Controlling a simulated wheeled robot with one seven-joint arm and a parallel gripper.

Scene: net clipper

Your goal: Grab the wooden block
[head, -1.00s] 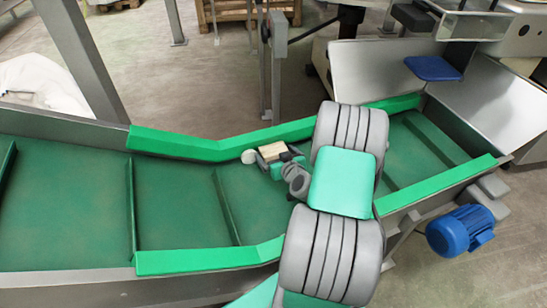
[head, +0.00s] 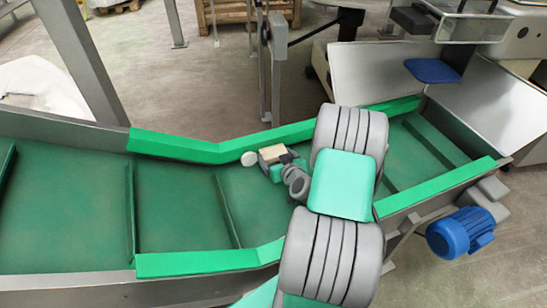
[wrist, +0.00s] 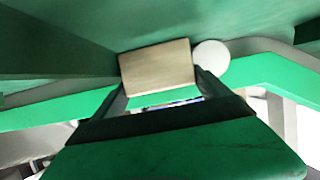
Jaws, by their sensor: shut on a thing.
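The wooden block (head: 273,152) is a pale tan piece at the end of my gripper, over the green conveyor belt (head: 182,200). In the wrist view the block (wrist: 157,67) sits between the two dark fingertips. My gripper (head: 277,162) is shut on it; the fingers also show in the wrist view (wrist: 158,88). I cannot tell whether the block touches the belt. A small white round thing (head: 249,158) lies just left of the block, and right of it in the wrist view (wrist: 211,57).
Bright green side rails (head: 200,262) edge the belt on both sides, and raised cross strips divide it. A blue motor (head: 459,232) and metal chute plates (head: 385,75) are at the right. The belt's left part is clear.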

